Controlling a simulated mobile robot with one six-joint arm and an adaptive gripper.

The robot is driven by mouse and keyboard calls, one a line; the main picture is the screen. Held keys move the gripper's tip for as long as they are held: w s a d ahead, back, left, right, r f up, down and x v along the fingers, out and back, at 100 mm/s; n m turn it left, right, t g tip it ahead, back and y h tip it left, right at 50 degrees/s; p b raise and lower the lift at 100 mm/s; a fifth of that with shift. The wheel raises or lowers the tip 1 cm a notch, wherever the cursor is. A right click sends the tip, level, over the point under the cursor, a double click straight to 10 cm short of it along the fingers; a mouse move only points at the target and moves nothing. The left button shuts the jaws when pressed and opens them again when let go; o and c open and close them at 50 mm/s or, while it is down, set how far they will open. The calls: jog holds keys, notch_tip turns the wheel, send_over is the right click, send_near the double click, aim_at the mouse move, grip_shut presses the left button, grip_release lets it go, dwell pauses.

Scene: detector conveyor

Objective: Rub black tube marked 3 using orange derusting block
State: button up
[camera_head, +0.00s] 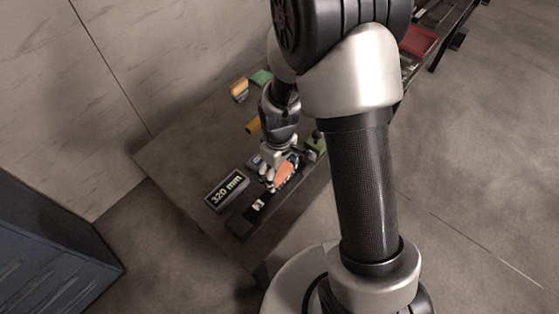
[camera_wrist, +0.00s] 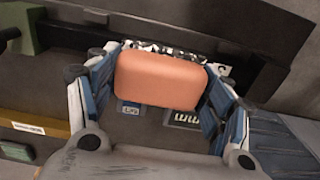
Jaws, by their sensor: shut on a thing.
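My gripper (camera_head: 270,180) is shut on the orange derusting block (camera_head: 286,174), near the front edge of the dark table. In the wrist view the block (camera_wrist: 157,80) sits between the blue finger pads of my gripper (camera_wrist: 160,82). A black tube (camera_head: 258,205) with a white label lies along the table's front edge; its number is too small to read surely. In the wrist view the tube (camera_wrist: 255,80) runs behind the block, with a black-and-white speckled patch just beyond the block's far edge. The block hides part of the tube, so I cannot tell whether they touch.
A dark box reading "320 mm" (camera_head: 226,188) lies left of my gripper. A green object (camera_head: 316,144) is close on the right. A yellow piece (camera_head: 253,126), an orange cylinder (camera_head: 239,88) and a green block (camera_head: 261,77) lie farther back. The table's left part is clear.

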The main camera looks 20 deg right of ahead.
jog(key=shift+r+p, duration=1.45)
jog(key=shift+r, duration=0.75)
jog(key=shift+f, duration=0.15)
